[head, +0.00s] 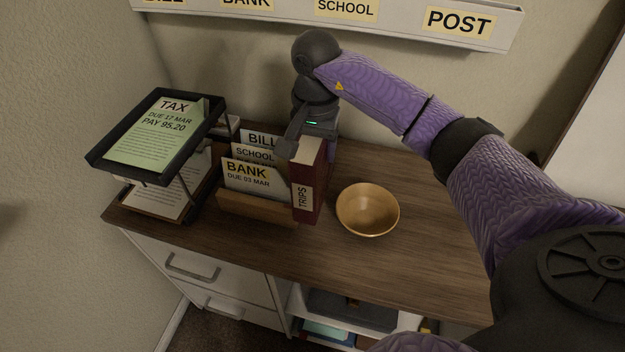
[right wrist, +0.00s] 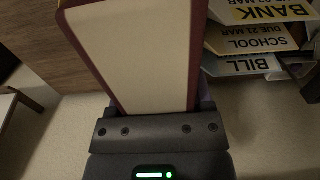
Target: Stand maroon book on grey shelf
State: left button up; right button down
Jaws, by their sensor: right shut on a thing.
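The maroon book (head: 309,180), with a TRIPS label on its spine, is upright just right of the wooden letter rack. My right gripper (head: 308,146) is shut on its upper part from behind. In the right wrist view the book (right wrist: 135,50) shows its pale page edges between maroon covers, close against the gripper (right wrist: 158,110). I cannot tell whether its bottom edge touches the desk. A pale grey open shelf space (head: 296,304) under the desk top holds a dark flat thing and several books. My left gripper is out of view.
The letter rack (head: 256,209) holds BILL, SCHOOL and BANK letters. A brass bowl (head: 368,210) sits right of the book. A black tray (head: 212,118) with a TAX paper stands at left. A labelled wall rack (head: 410,32) hangs above. The desk's right part is clear.

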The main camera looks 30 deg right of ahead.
notch_tip(320, 180, down, 7)
jog(key=shift+r+b, duration=0.1)
jog(key=shift+b, duration=0.7)
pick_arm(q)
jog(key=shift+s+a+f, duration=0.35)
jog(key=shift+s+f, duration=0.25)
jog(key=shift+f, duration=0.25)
